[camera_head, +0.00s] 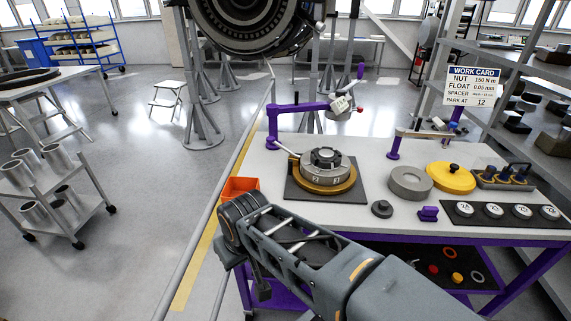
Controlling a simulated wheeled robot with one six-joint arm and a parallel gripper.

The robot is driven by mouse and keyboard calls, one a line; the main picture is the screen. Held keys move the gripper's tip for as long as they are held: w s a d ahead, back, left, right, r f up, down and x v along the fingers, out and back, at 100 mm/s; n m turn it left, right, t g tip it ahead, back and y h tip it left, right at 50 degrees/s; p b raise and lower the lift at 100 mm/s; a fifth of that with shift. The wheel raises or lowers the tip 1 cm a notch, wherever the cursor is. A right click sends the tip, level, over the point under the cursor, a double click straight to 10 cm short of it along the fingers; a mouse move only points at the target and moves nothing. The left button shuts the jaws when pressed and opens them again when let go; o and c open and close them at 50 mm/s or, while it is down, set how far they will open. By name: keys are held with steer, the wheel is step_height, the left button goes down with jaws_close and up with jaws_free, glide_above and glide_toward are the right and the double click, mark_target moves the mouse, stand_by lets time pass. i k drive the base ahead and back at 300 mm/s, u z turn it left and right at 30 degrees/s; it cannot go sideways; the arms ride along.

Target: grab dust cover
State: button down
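A round yellow cover with a black knob on top (447,180), which looks like the dust cover, lies flat on the right part of the workbench (345,218). It sits just right of a grey ring and left of a small rack. Nothing touches it from above. My arm reaches from the bottom right to the bench's front left edge, well left of the yellow cover. The fingers of my gripper do not show.
A turbine-like assembly (325,168) stands on a dark mat beside a purple post with a jib. An orange bin (240,187) sits left.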

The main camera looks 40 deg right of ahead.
mark_target(448, 177)
steer(key=z, duration=4.5)
steer(key=i, duration=1.8)
steer(key=u, duration=3.15)
steer(key=i, duration=0.2)
steer(key=u, duration=0.2)
